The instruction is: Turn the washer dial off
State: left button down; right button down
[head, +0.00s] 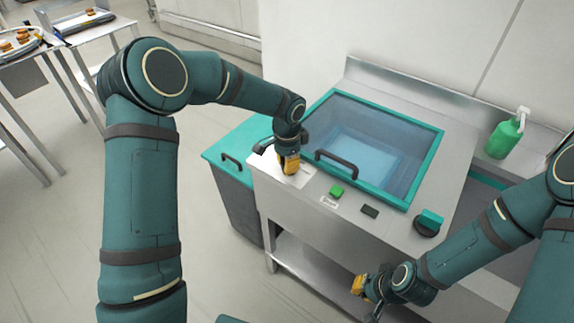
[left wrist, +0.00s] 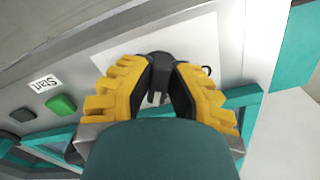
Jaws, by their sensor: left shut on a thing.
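The washer dial (left wrist: 158,63) is a small black knob on a white plate, seen in the left wrist view. My left gripper (head: 289,166) is at the white panel (head: 272,171) on the left end of the washer front. In the left wrist view its yellow fingers (left wrist: 160,78) are closed on both sides of the dial. A dark curved mark shows beside the right finger; any labels around the dial are hidden or too small to read. My right gripper (head: 361,288) hangs in front of the washer, away from the dial, and its jaw opening is unclear.
The washer lid (head: 427,178) is shut, with a dark handle (head: 336,164). A green spray bottle (head: 504,137) stands at the back right.

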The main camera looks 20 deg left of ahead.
pick_arm(q)
jog(key=n, duration=0.2)
jog(key=n+b, duration=0.1)
jog(key=n, duration=0.1)
jog(key=shift+s+d+f+n, duration=0.15)
jog(key=shift+n, duration=0.15)
jog(key=n, duration=0.4)
jog(key=shift+d+n+b, duration=0.1)
jog(key=shift+n+b, duration=0.2)
jog(key=shift+b, duration=0.05)
jog(key=n, duration=0.3)
jog(key=shift+d, duration=0.15)
jog(key=shift+d+n+p, duration=0.1)
jog(key=shift+n+p, duration=0.4)
jog(key=shift+n, duration=2.2)
jog(key=c, duration=0.9)
grip_release()
